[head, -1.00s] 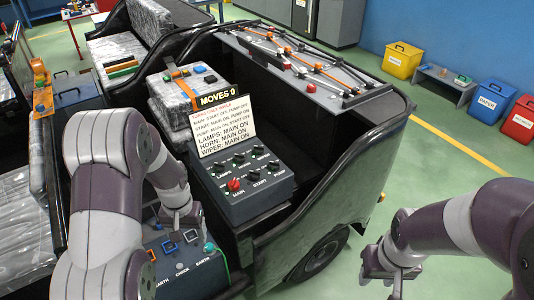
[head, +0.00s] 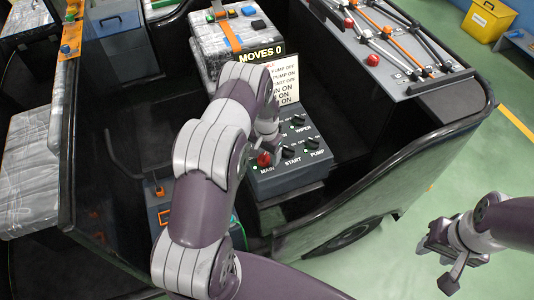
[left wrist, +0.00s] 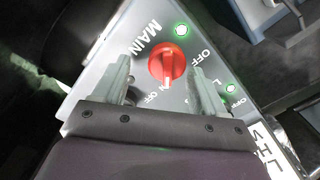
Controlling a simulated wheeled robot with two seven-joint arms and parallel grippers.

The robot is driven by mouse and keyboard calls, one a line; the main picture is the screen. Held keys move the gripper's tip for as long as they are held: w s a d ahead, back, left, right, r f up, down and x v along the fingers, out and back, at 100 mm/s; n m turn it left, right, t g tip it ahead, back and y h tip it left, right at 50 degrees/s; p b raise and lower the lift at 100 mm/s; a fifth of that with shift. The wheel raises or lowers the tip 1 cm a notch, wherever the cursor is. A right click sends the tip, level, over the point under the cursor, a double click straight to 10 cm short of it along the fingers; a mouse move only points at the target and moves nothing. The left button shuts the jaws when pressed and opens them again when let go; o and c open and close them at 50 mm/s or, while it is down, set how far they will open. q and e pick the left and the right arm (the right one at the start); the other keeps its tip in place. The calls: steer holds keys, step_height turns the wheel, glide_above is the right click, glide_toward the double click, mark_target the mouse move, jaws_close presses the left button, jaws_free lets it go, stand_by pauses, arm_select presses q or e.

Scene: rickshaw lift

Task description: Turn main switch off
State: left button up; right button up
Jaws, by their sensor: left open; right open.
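The red main switch knob (head: 263,159) is at the front left corner of the grey control box (head: 290,180), above the label MAIN. My left gripper (head: 268,138) is over the box, close to the knob and partly hidden by my own arm. In the left wrist view the red knob (left wrist: 167,64) lies between the two spread fingers of the left gripper (left wrist: 160,75). A green lamp (left wrist: 181,31) beside it is lit. I cannot tell whether the fingers touch the knob. My right gripper (head: 447,262) is open and empty over the floor at the right.
Black START (head: 289,151) and PUMP (head: 313,143) knobs sit beside the red one. The dark cart wall (head: 400,165) curves around to the right.

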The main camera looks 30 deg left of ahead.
arm_select(q)
steer(key=shift+s+a+f, duration=0.4)
steer(key=shift+s+a, duration=0.1)
steer(key=shift+w+d+f, duration=0.1)
steer(key=shift+w+d, duration=0.1)
steer(key=shift+w, duration=0.1)
steer(key=c, duration=0.6)
steer(key=shift+a, duration=0.15)
steer(key=c, duration=0.5)
steer(key=shift+o, duration=0.2)
arm_select(e)
steer(key=shift+s+a+r, duration=0.25)
steer(key=shift+s+a, duration=0.2)
steer(key=shift+a, duration=0.05)
